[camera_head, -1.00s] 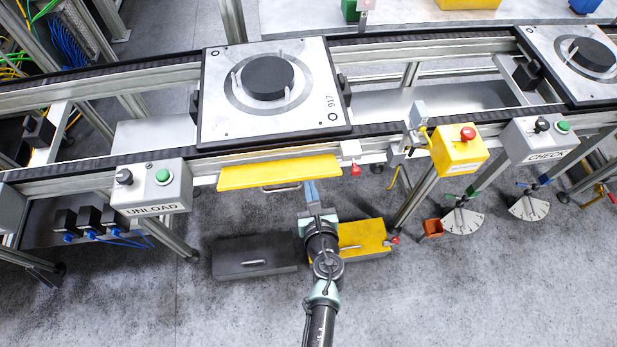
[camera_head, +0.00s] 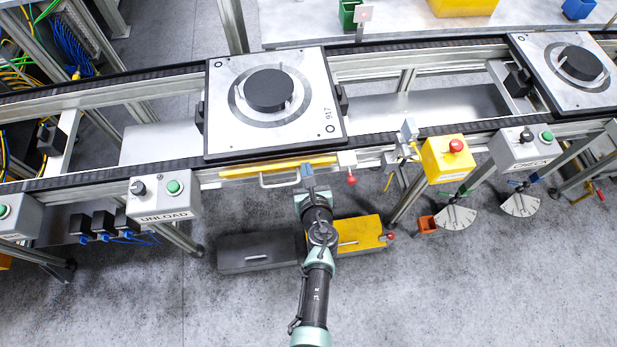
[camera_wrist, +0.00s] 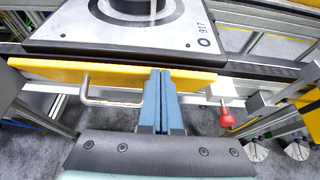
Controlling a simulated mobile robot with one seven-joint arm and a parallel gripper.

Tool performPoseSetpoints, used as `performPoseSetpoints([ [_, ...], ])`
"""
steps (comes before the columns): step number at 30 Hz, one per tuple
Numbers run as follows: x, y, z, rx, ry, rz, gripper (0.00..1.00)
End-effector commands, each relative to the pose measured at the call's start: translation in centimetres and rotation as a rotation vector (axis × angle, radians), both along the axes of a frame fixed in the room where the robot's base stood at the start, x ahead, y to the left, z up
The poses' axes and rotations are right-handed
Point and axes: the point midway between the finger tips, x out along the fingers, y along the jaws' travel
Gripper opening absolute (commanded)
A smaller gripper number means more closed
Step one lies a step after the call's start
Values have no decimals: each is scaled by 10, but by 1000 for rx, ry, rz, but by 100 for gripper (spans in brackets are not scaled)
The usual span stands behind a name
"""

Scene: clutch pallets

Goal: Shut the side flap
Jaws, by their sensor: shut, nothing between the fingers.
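The side flap (camera_head: 235,171) is the yellow panel on the conveyor's front side, below the pallet numbered 917 (camera_head: 225,110). In the head view it shows as a narrow strip, near upright, with its metal bar handle (camera_head: 280,184) on the front. The flap (camera_wrist: 50,70) and handle (camera_wrist: 110,101) also show in the wrist view. My gripper (camera_head: 306,171) is shut and empty. Its blue fingers (camera_wrist: 161,75) reach the flap's front to the right of the handle and appear to touch it. I cannot tell whether the flap sits fully flush.
A red knob (camera_head: 351,180) sits just right of the flap. The UNLOAD button box (camera_head: 165,197) is at the left, and a yellow emergency-stop box (camera_head: 445,160) is at the right. A dark box (camera_head: 255,254) and a yellow box (camera_head: 360,233) lie below.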

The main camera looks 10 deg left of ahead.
Motion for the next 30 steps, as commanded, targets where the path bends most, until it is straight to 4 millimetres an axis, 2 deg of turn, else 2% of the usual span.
performPoseSetpoints([
  [3, 14, 3, 9, 0, -3, -2, 0],
  [12, 37, 10, 16, 1, -1, -1, 0],
  [30, 39, 11, 17, 1, 0, 0, 0],
])
